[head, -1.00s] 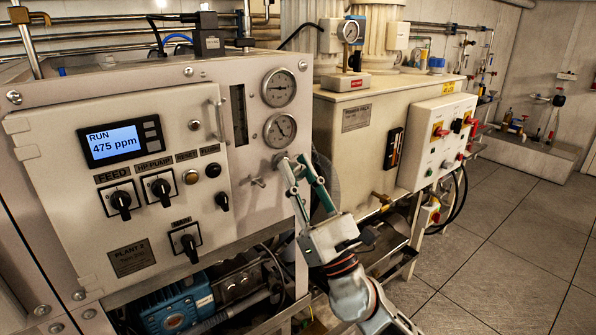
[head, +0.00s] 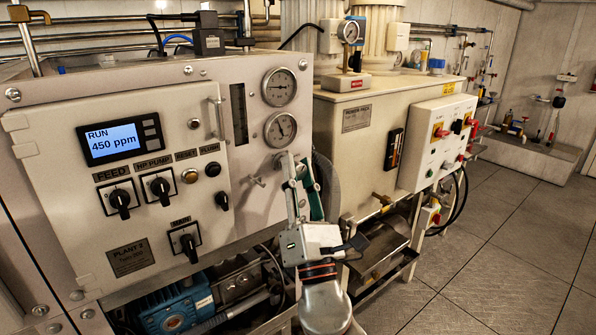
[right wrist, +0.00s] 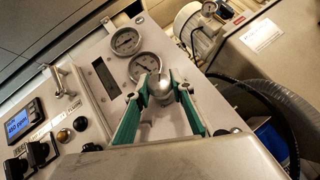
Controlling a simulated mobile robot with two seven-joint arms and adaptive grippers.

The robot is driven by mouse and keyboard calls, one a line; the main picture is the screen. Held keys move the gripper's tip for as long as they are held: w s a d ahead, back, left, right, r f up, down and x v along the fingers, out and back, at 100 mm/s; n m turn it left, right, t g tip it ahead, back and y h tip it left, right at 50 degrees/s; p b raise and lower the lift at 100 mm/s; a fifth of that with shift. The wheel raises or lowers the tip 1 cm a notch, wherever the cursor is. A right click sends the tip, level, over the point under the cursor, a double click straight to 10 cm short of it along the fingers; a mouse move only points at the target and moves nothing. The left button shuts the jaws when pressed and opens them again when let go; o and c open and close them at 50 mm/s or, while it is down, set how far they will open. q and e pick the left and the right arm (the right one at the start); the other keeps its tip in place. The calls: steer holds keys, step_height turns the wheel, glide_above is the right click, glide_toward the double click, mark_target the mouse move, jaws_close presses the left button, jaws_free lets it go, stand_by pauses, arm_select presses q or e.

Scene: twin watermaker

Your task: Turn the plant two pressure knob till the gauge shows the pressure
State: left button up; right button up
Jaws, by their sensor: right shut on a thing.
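The plant two panel (head: 60,190) carries a "PLANT 2" plate (head: 130,257). Its display (head: 111,139) reads RUN, 450 ppm. The upper gauge (head: 279,87) and lower gauge (head: 280,129) sit at the panel's right side. In the right wrist view, the rounded metal pressure knob (right wrist: 160,87) is just below the lower gauge (right wrist: 145,67), between my fingers. My right gripper (head: 297,160) is shut on this knob, and its fingers hide most of it in the head view. The lower gauge's needle stands steeply; its scale is too small to read. My left gripper is not in view.
A cream tank unit (head: 350,95) with a switch box (head: 420,160) stands to the right. A blue pump (head: 175,308) is below the panel. Tiled floor (head: 490,260) is open at the right.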

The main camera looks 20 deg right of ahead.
steer(key=shift+r, duration=0.1)
steer(key=o, duration=1.1)
steer(key=v, duration=1.2)
